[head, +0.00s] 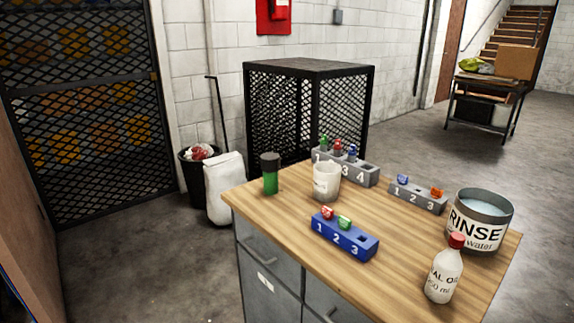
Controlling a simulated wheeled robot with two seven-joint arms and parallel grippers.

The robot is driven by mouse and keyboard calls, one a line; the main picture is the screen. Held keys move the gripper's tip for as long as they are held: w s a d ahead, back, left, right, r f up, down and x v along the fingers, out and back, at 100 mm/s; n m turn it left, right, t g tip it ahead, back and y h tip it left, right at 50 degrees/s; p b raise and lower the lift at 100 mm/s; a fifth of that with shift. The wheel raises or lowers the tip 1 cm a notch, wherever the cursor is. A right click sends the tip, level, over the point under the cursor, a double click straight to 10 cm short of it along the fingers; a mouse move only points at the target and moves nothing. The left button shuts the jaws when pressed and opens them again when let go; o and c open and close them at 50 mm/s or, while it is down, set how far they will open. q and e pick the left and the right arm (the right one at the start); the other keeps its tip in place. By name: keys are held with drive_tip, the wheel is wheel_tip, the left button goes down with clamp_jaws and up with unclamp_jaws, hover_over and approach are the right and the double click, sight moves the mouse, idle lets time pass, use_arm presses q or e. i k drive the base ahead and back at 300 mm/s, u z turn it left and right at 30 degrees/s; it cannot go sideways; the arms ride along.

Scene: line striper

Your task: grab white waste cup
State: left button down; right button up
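A white cup (326,182) stands upright on the wooden tabletop, toward its back left. I take it to be the waste cup; its marking is too small to read. It sits between a dark-capped green bottle (270,174) on its left and a grey numbered rack (346,166) behind it to the right. A blue numbered rack (343,236) is in front of it. Nothing is touching the cup from above. Neither of my grippers shows in the head view.
The wooden tabletop (262,208) also holds a smaller grey rack (418,196), a RINSE water tub (480,218) and a red-capped white bottle (444,270) at the right. A black mesh cage (308,110) and a waste bin (195,180) stand behind.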

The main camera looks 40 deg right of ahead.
sight(328, 175)
drive_tip(key=i, duration=3.3)
drive_tip(key=z, duration=3.25)
